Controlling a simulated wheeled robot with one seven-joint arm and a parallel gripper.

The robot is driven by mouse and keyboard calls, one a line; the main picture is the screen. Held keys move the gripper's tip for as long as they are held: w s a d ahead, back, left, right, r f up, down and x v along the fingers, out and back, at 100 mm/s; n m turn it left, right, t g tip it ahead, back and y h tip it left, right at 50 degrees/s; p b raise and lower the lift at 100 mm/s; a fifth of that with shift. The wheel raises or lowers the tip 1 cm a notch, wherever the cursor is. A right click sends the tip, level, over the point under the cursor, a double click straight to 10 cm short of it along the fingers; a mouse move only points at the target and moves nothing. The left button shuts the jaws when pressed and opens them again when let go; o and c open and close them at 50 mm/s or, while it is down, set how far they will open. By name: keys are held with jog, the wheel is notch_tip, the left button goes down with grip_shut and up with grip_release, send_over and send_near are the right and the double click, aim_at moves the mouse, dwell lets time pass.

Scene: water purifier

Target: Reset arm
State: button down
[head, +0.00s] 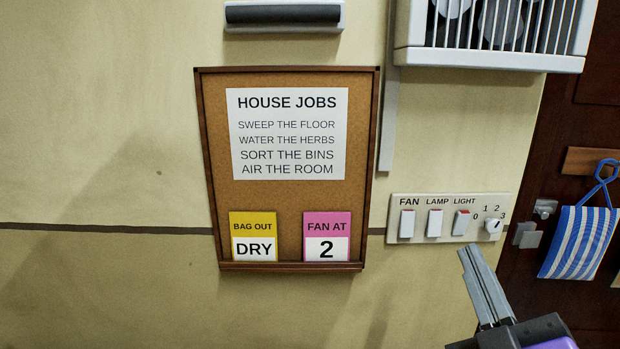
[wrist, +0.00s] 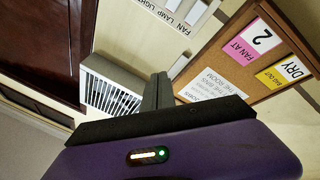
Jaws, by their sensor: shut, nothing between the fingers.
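My gripper (head: 470,262) is at the lower right of the head view, with its fingers together and nothing between them. It points up toward the wall, just below the switch panel (head: 449,217), and appears apart from it. The panel has FAN, LAMP and LIGHT rocker switches and a round knob (head: 493,226) with marks 0 to 3. In the wrist view the closed fingers of my gripper (wrist: 163,80) show in the middle, above its purple body. The switch panel (wrist: 180,15) is at the top of that view, partly cut off.
A cork board (head: 290,195) hangs left of the panel, with a job list, a "BAG OUT DRY" card and a "FAN AT 2" card. A fan unit (head: 485,55) is above. A striped bag (head: 575,242) hangs on the dark door at right. The wall's lower left is clear.

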jog(key=s+f+m+g, duration=0.7)
jog(key=s+f+m, duration=0.1)
jog(key=s+f, duration=2)
jog(key=s, duration=0.3)
jog(key=shift+s+f+y, duration=0.3)
jog(key=shift+s+y, duration=0.1)
jog(key=c, duration=2.2)
grip_release()
